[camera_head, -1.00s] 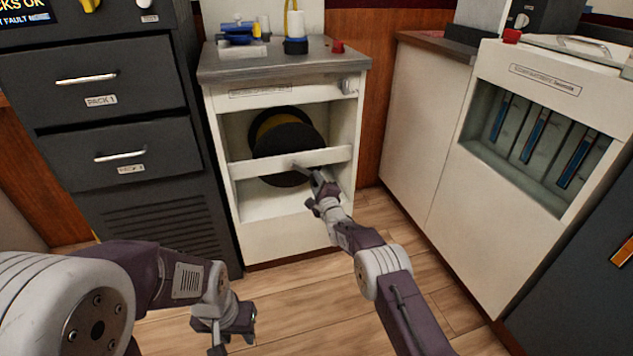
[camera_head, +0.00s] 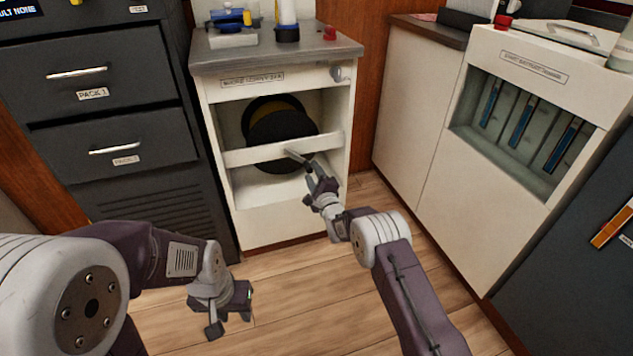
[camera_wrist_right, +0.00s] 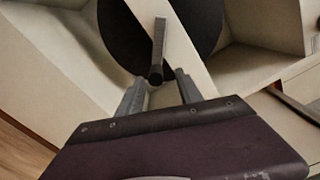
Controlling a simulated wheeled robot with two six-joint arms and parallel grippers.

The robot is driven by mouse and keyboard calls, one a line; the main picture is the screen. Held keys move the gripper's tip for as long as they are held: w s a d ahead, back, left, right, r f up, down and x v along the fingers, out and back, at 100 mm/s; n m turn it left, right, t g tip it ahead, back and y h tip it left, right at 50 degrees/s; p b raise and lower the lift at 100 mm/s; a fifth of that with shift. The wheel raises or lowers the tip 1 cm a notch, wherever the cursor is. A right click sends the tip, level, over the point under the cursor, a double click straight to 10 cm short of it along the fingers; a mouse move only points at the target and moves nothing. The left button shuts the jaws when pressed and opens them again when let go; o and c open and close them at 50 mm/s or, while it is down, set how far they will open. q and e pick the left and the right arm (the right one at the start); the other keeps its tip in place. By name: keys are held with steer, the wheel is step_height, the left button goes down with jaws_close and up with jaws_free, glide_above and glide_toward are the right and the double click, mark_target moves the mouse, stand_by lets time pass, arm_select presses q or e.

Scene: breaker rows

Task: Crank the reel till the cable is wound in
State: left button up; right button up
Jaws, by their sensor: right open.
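The reel (camera_head: 279,127) is a black drum with some yellow showing, inside the open white cabinet (camera_head: 260,226) behind a white crossbar. The crank, a grey bar (camera_head: 297,157), stands at the crossbar; in the right wrist view the bar (camera_wrist_right: 159,38) ends in a dark round tip. My right gripper (camera_head: 313,174) is open in front of the crossbar. In the right wrist view its fingers (camera_wrist_right: 159,87) are apart, with the crank's tip just ahead, between them; I see no grip on it. My left gripper (camera_head: 231,318) is open and empty, low over the floor.
A dark drawer unit (camera_head: 120,115) stands left of the cabinet. A white counter (camera_head: 420,130) with a slotted bay stands to the right. A blue item (camera_head: 231,17), a bottle (camera_head: 287,20) and a red knob (camera_head: 330,33) are on the cabinet top. The wood floor in front is clear.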

steer(key=s+b, duration=0.1)
steer(key=b, duration=0.1)
steer(key=s+b, duration=0.1)
steer(key=b, duration=0.2)
steer(key=s+d+f+b, duration=0.1)
steer(key=b, duration=0.1)
steer(key=shift+b, duration=0.3)
steer(key=shift+s+d+r, duration=0.1)
steer(key=shift+s, duration=0.45)
